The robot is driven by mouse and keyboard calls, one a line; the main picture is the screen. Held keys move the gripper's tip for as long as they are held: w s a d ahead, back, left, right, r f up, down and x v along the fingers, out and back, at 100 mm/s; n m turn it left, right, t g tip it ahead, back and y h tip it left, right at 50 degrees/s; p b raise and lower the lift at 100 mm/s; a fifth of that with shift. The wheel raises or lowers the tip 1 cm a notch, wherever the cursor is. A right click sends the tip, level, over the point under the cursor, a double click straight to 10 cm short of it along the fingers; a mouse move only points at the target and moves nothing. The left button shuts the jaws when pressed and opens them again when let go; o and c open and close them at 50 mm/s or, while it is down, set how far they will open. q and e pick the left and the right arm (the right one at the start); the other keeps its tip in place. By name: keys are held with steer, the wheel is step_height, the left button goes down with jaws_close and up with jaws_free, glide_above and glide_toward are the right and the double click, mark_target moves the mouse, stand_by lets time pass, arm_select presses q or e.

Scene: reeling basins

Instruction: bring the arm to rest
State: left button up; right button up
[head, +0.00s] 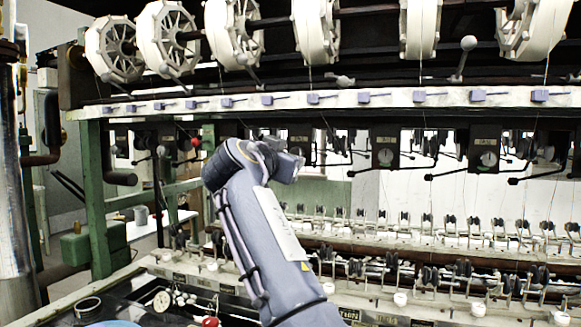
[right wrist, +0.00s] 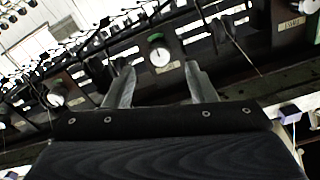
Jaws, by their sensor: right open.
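My right arm rises from the bottom middle of the head view, and its wrist end (head: 280,163) is up in front of the reeling machine. The fingers cannot be made out there. In the right wrist view my right gripper (right wrist: 161,75) shows two grey fingers spread apart with nothing between them. Beyond the fingers is a dark box with a round white dial (right wrist: 159,57); I cannot tell how far off it is. My left gripper is in neither view.
The reeling machine fills the scene: white reels (head: 318,32) along the top, a pale rail (head: 350,98) with purple clips below, then dark dial boxes (head: 487,155). Rows of small spools and fine threads stand lower right. A green post (head: 95,200) is left of the arm.

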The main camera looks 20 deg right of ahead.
steer(key=shift+v, duration=0.85)
steer(key=d+f+n+g+y+p, duration=0.1)
steer(key=d+f+g+y, duration=0.1)
steer(key=d+f, duration=0.5)
steer(key=d+f+g+y+p, duration=0.15)
steer(key=d+f, duration=0.35)
steer(key=d, duration=0.5)
steer(key=s+d+f+n+g+y, duration=0.2)
steer(key=s+d+f+g+y, duration=0.15)
steer(key=s+f, duration=0.4)
steer(key=s+a+f+n+y+p, duration=0.1)
steer(key=s+a+f, duration=0.4)
steer(key=s, duration=0.5)
steer(key=s+a+f+n+g+y+p, duration=0.1)
steer(key=s+a+f+n+y+p, duration=0.1)
steer(key=s+a+f, duration=0.3)
steer(key=s+a+f+n+g+y+p, duration=0.1)
steer(key=s+a+f, duration=0.4)
steer(key=s+f, duration=0.5)
steer(key=s+n+y, duration=0.1)
steer(key=s+y, duration=0.1)
steer(key=s, duration=0.4)
steer(key=shift+f+n+y, duration=0.2)
steer(key=shift+n+y, duration=0.2)
